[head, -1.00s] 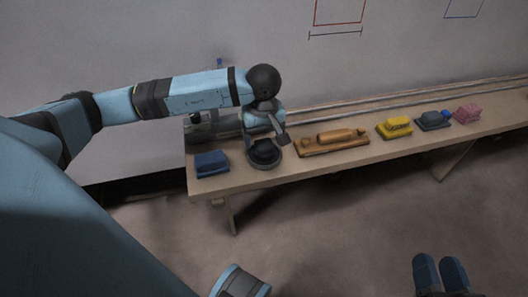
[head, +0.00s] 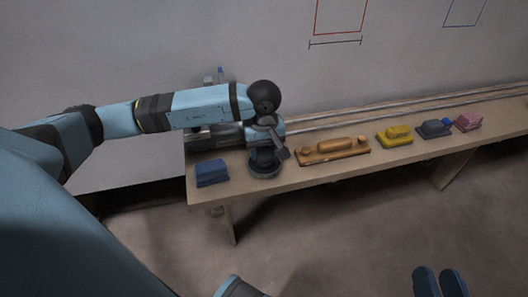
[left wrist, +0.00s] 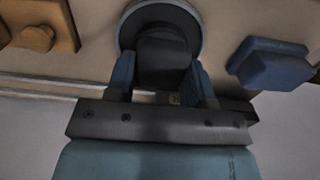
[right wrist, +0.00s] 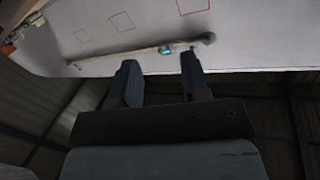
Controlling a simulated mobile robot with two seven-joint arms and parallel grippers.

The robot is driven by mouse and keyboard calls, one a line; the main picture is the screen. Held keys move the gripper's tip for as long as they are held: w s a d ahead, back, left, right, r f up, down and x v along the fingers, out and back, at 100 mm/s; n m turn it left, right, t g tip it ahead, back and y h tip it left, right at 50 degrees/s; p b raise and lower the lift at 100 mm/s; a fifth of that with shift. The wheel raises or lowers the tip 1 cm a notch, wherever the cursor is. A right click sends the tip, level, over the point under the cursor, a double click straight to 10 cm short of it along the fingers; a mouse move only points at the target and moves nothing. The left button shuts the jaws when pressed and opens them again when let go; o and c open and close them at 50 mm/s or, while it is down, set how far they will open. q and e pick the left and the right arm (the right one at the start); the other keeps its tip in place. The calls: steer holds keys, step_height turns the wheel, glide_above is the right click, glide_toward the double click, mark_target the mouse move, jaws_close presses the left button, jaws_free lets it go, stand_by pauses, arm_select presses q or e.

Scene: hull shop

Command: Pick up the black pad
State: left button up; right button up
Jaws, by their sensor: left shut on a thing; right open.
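The black pad (head: 264,158) is at the round dark disc (head: 265,173) near the bench's left end. In the left wrist view the pad (left wrist: 163,55) sits between the two fingers, in front of the grey-rimmed disc (left wrist: 196,15). My left gripper (head: 266,148) reaches down from above and is shut on the pad. I cannot tell whether the pad touches the disc. My right gripper (head: 440,284) is open and empty, low at the picture's bottom right, away from the bench; its parted fingers show in the right wrist view (right wrist: 160,75).
On the bench (head: 300,173), a blue block (head: 212,172) lies left of the disc. To its right are a wooden tool (head: 333,150), a yellow block (head: 395,136), a grey block (head: 432,129) and a pink block (head: 468,123). Rails run along the back near the wall.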

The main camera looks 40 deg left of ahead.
mark_target(264, 150)
arm_select(q)
step_height(264, 150, up, 20)
steer(key=p, duration=0.5)
steer(key=shift+p, duration=0.4)
arm_select(e)
step_height(264, 150, up, 8)
steer(key=t, duration=0.3)
steer(key=shift+s+d+m, duration=0.15)
steer(key=shift+d+m, duration=0.25)
steer(key=shift+f, duration=0.1)
